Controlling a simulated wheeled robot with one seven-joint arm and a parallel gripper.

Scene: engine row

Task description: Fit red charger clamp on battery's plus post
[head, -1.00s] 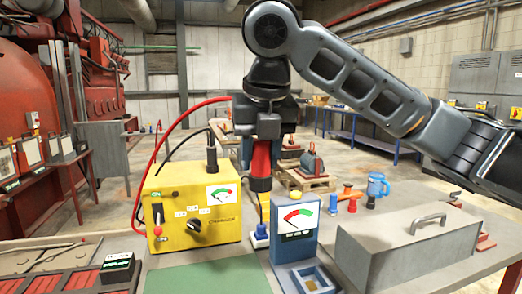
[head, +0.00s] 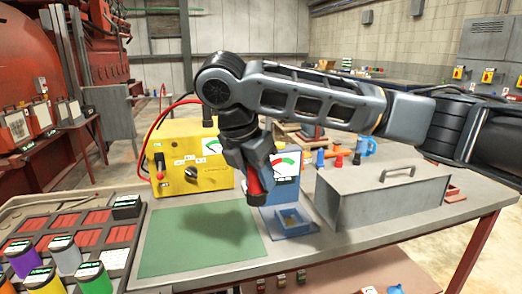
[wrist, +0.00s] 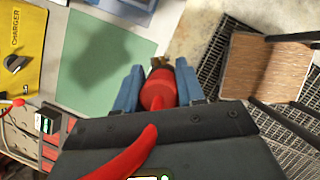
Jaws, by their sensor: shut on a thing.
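My gripper (head: 256,182) is shut on the red charger clamp (head: 253,187), held above the bench between the green mat and the blue meter. In the wrist view the clamp (wrist: 158,92) sits between the two blue fingers, its dark end pointing away from my palm. The yellow charger (head: 190,165) stands at the back left of the bench, with a red cable (head: 163,116) arching up from it; it also shows at the left of the wrist view (wrist: 22,45). I cannot pick out the battery or its plus post in either current view.
A green mat (head: 185,245) lies bare on the bench. A sectioned tray (head: 25,218) and several coloured cylinders (head: 62,255) fill the front left.

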